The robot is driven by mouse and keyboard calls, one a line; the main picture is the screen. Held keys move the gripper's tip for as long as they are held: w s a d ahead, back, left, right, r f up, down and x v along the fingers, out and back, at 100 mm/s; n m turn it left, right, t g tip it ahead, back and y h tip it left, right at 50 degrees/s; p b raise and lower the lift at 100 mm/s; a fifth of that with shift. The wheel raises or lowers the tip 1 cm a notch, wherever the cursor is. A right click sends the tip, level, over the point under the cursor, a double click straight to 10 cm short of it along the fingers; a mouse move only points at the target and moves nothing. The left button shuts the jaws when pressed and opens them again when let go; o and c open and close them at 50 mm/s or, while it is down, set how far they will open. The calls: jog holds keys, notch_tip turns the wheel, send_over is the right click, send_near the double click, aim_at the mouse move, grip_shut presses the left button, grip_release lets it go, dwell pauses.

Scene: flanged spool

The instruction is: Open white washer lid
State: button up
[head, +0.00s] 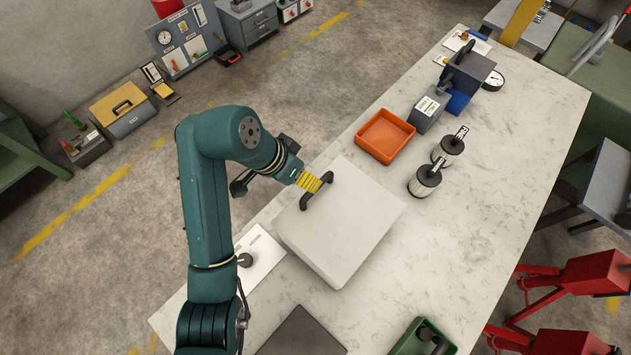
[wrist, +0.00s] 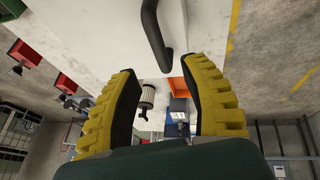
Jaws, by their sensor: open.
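The white washer lid (head: 350,222) is a flat pale slab on top of a white box on the bench. It looks shut. A black bar handle (head: 318,191) stands along its left edge. My gripper (head: 318,184) has yellow ribbed fingers and is right at this handle, above the lid's edge. In the wrist view the fingers of my gripper (wrist: 161,66) are apart, with nothing held between them. The black handle (wrist: 153,30) shows just beyond the fingertips, one end near the gap between them. Whether a finger touches it I cannot tell. The lid (wrist: 95,25) fills the upper left there.
An orange tray (head: 384,137) lies behind the box. A flanged spool (head: 425,181) stands to its right, with a second one behind. A grey box (head: 428,112) is further back. A green bin (head: 420,340) is at the front.

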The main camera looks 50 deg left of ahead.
jog(key=x, duration=0.7)
grip_shut()
